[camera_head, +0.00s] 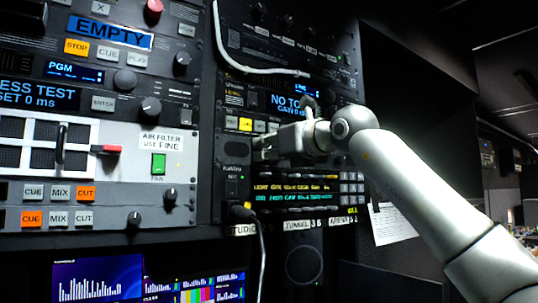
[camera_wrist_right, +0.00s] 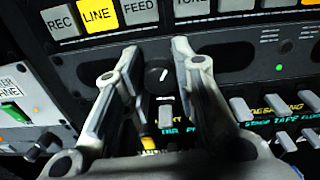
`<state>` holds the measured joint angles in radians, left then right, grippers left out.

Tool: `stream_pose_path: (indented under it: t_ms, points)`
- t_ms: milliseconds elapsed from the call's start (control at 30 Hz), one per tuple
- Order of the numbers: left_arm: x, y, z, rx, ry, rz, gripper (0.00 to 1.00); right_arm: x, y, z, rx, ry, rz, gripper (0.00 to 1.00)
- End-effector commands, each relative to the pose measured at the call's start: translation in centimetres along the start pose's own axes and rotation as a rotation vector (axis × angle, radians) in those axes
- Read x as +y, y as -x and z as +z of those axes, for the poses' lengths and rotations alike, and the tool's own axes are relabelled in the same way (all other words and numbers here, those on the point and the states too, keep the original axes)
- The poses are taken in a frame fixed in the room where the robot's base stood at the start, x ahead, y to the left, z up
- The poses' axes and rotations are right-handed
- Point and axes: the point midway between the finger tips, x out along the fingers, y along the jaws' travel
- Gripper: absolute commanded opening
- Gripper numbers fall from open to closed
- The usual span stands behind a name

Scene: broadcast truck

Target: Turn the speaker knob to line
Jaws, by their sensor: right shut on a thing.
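The speaker knob (camera_wrist_right: 158,75) is a small dark round knob with a pale pointer mark, seen between the two fingers in the right wrist view. My right gripper (camera_wrist_right: 154,52) is shut on it, with one finger on each side. In the head view my right gripper (camera_head: 262,147) reaches the panel from the right and hides the knob. Above the knob is a row of buttons: REC (camera_wrist_right: 60,23), a lit yellow LINE (camera_wrist_right: 99,16) and FEED (camera_wrist_right: 139,10). Any scale around the knob is too small to read. My left gripper is not in view.
Below the gripper is a panel with lit text rows and keys (camera_head: 352,188). A white panel with a green FAN switch (camera_head: 158,164) is left. A paper sheet (camera_head: 392,223) hangs right.

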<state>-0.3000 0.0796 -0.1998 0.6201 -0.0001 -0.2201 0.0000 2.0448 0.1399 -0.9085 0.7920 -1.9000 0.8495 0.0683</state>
Motion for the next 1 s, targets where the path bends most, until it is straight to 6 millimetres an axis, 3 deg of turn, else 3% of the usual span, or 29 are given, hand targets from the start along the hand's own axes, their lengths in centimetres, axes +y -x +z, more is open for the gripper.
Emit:
stream_pose_path:
  t_ms: [400,1000]
  points:
    - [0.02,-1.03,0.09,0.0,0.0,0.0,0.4,0.02,-0.14,-0.45,0.003,-0.214,0.001,0.02]
    - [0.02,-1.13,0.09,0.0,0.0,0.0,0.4,0.04,-0.2,-0.54,0.006,-0.252,0.001,0.02]
